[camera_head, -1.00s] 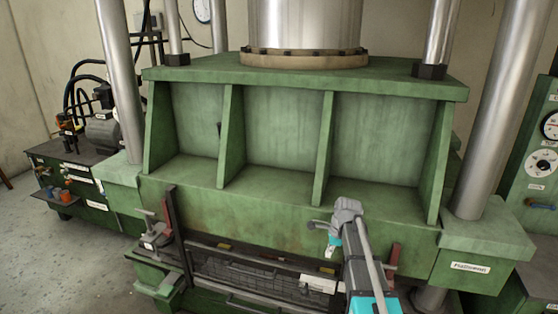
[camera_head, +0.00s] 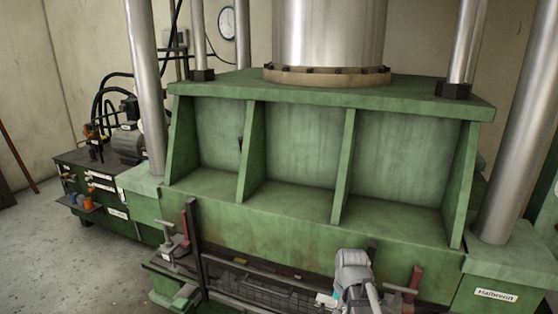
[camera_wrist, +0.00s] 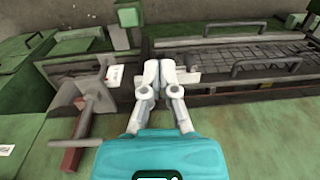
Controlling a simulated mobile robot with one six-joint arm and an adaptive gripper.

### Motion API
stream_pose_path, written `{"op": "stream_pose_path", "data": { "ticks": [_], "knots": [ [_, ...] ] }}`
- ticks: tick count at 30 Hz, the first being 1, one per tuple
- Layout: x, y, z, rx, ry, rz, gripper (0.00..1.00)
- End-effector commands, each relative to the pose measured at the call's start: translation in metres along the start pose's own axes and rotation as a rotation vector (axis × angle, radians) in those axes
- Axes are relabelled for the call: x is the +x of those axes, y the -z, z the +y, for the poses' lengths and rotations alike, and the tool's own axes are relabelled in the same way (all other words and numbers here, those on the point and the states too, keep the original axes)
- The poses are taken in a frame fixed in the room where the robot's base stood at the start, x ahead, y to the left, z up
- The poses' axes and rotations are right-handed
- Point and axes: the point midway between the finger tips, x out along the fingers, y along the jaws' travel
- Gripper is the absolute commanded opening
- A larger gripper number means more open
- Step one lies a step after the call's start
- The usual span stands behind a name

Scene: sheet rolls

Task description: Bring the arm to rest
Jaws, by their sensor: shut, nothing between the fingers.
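My arm (camera_head: 354,272) shows at the bottom of the head view, in front of the large green press (camera_head: 290,212). In the wrist view my gripper (camera_wrist: 158,68) is shut, its two pale fingers together with nothing between them. The fingers point toward the dark slotted opening with a mesh panel (camera_wrist: 225,60) low on the press. I see no contact between the fingers and the press. In the head view the fingertips are hard to make out.
A red-handled clamp (camera_head: 184,226) sits at the press's left corner, and another red post (camera_head: 413,284) stands to the right of my arm. A hydraulic unit with hoses (camera_head: 110,160) stands at the left. Floor (camera_head: 40,240) at the lower left is clear.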

Motion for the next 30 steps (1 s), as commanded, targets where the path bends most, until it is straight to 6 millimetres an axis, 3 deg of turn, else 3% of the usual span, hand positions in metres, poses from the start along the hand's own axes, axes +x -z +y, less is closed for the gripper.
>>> {"op": "stream_pose_path", "data": {
  "ticks": [3, 9, 30],
  "knots": [
    [0.0, -0.022, 0.004, -0.166, -0.022, 0.005, 0.0],
    [0.001, -0.039, 0.008, -0.35, -0.046, 0.007, 0.0],
    [0.001, -0.042, 0.009, -0.396, -0.051, 0.007, 0.0]
  ]
}}
